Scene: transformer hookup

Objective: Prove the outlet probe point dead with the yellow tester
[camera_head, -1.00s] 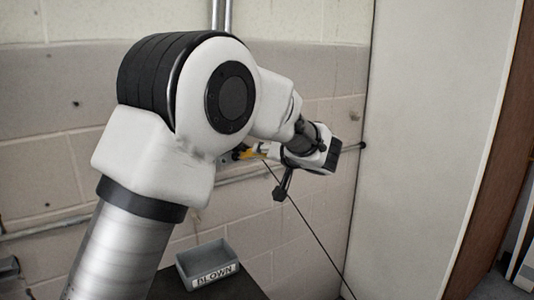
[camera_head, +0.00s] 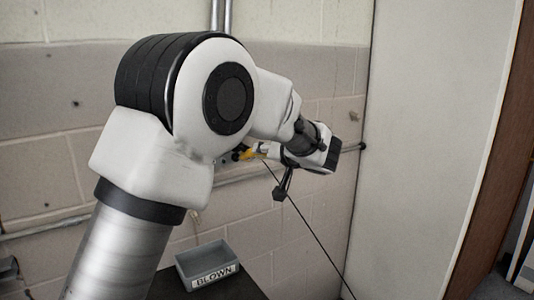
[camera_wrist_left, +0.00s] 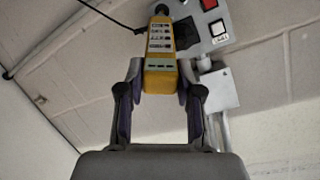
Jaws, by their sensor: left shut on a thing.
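The yellow tester (camera_wrist_left: 160,62) stands between the two fingers of my left gripper (camera_wrist_left: 160,82), which is shut on its lower end. Its dark tip overlaps the left edge of a grey outlet panel (camera_wrist_left: 204,42) on the wall; I cannot tell whether it touches. My arm hides most of the panel there. The probe point cannot be made out. My right gripper is not in view.
A grey bin labelled BLOWN (camera_head: 208,265) sits on a dark surface below. A thin black cable (camera_head: 315,235) slants down from near the gripper. A light-grey box (camera_wrist_left: 218,90) and conduit adjoin the panel. A pale upright panel (camera_head: 430,130) stands at the right.

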